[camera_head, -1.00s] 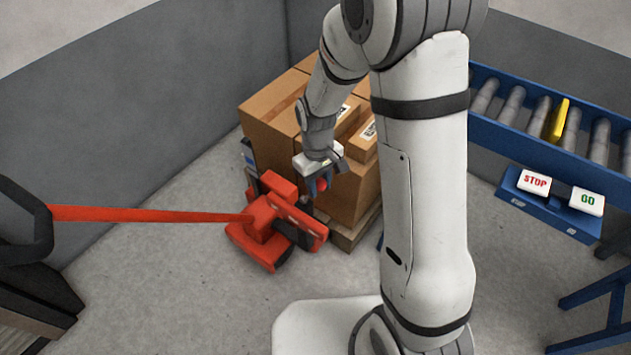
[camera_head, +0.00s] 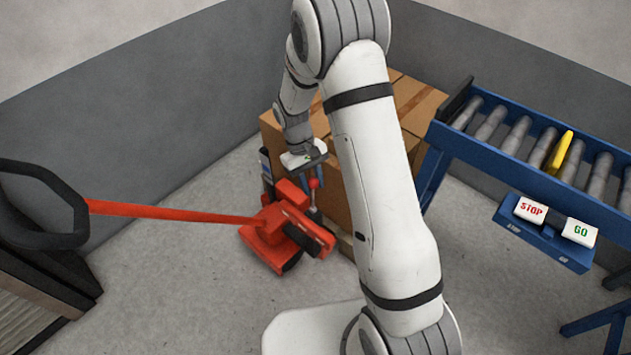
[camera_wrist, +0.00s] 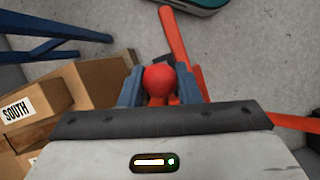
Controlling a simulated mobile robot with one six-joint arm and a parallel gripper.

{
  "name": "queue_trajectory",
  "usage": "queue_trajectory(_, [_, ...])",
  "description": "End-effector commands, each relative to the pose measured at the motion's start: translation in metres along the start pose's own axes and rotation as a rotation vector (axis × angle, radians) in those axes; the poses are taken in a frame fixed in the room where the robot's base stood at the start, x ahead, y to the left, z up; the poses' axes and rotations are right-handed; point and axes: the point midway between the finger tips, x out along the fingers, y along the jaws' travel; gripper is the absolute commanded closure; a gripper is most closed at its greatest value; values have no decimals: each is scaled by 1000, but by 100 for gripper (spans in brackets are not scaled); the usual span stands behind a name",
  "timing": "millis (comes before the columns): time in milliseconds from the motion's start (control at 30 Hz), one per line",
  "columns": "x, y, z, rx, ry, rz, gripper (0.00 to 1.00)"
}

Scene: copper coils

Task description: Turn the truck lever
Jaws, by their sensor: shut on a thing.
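The red pallet truck (camera_head: 272,238) stands on the floor, with its long red handle (camera_head: 160,210) reaching left to a black loop grip (camera_head: 42,225). The truck lever's red ball knob (camera_wrist: 159,80) lies between the two blue fingers of my gripper (camera_wrist: 160,92) in the wrist view. The knob also shows as a small red ball (camera_head: 314,184) below my gripper (camera_head: 305,180) in the head view. My gripper is shut on the knob. The lever's stem is mostly hidden under the knob and fingers.
Cardboard boxes (camera_head: 420,102) are stacked behind the truck, close to my gripper. A blue roller conveyor (camera_head: 480,160) with a yellow piece (camera_head: 560,152) stands at right, with a STOP (camera_head: 531,210) and GO (camera_head: 580,232) panel. Grey floor is clear in front of the truck.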

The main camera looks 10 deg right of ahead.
Motion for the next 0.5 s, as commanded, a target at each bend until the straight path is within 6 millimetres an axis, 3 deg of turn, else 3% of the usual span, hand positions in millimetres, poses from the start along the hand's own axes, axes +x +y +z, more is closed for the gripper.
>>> queue_trajectory(200, [2,0,-1,4,1,-4,100])
queue_trajectory(233, [2,0,-1,5,1,-4,68])
queue_trajectory(500, [2,1,0,5,0,-4,50])
